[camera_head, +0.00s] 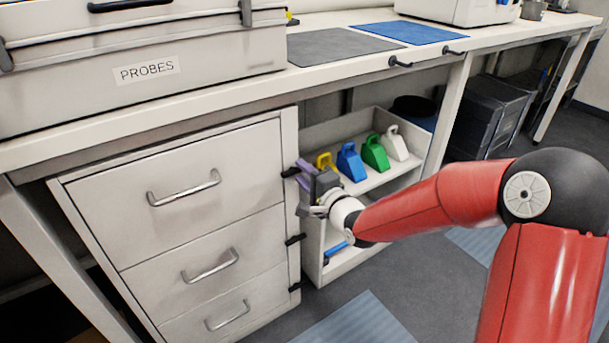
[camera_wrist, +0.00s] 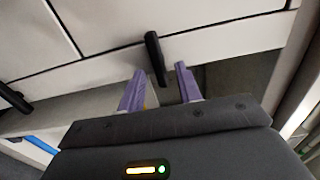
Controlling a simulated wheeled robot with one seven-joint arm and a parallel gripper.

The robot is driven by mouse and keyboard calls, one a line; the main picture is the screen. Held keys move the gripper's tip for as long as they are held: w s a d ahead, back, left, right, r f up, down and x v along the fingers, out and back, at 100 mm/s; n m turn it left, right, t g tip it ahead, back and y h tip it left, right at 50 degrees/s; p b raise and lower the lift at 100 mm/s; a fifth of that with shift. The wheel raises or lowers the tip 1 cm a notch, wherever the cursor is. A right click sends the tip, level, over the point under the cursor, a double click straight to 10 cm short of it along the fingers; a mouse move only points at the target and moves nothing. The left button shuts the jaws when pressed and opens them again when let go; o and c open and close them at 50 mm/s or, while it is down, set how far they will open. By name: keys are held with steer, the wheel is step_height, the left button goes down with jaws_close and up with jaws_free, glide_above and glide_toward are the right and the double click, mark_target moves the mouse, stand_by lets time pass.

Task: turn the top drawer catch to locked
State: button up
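The top drawer catch (camera_head: 289,172) is a small black lever on the right post of the white drawer cabinet, beside the top drawer (camera_head: 180,190). The drawer looks closed. In the wrist view, a black catch (camera_wrist: 153,52), apparently this one, reaches down between my gripper's two purple fingers. My gripper (camera_head: 302,169) is just right of the catch in the head view. In the wrist view my gripper (camera_wrist: 160,70) is open, with a visible gap between each finger and the catch. Whether a finger touches it further up cannot be told.
Lower black catches (camera_head: 294,239) sit on the same post; one shows in the wrist view (camera_wrist: 14,98). An open shelf (camera_head: 375,183) with coloured scoops stands right behind my gripper. The bench top (camera_head: 240,98) overhangs the cabinet.

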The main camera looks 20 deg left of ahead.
steer(key=v, duration=0.8)
steer(key=s+d+r+n+g+h, duration=0.1)
steer(key=s+d+n+h, duration=0.15)
steer(key=d+h, duration=0.5)
steer(key=s+d+r+n+h, duration=0.1)
steer(key=s+d+n+h, duration=0.3)
steer(key=d, duration=0.7)
steer(key=s+d+r+n+g+h, duration=0.1)
steer(key=s+d, duration=0.3)
steer(key=s, duration=0.4)
steer(key=s+d+r+g+h, duration=0.1)
steer(key=s+d+g, duration=0.3)
steer(key=s, duration=0.5)
steer(key=shift+s+d+r+n, duration=0.2)
steer(key=shift+s+d+n, duration=0.05)
steer(key=shift+d+n, duration=0.1)
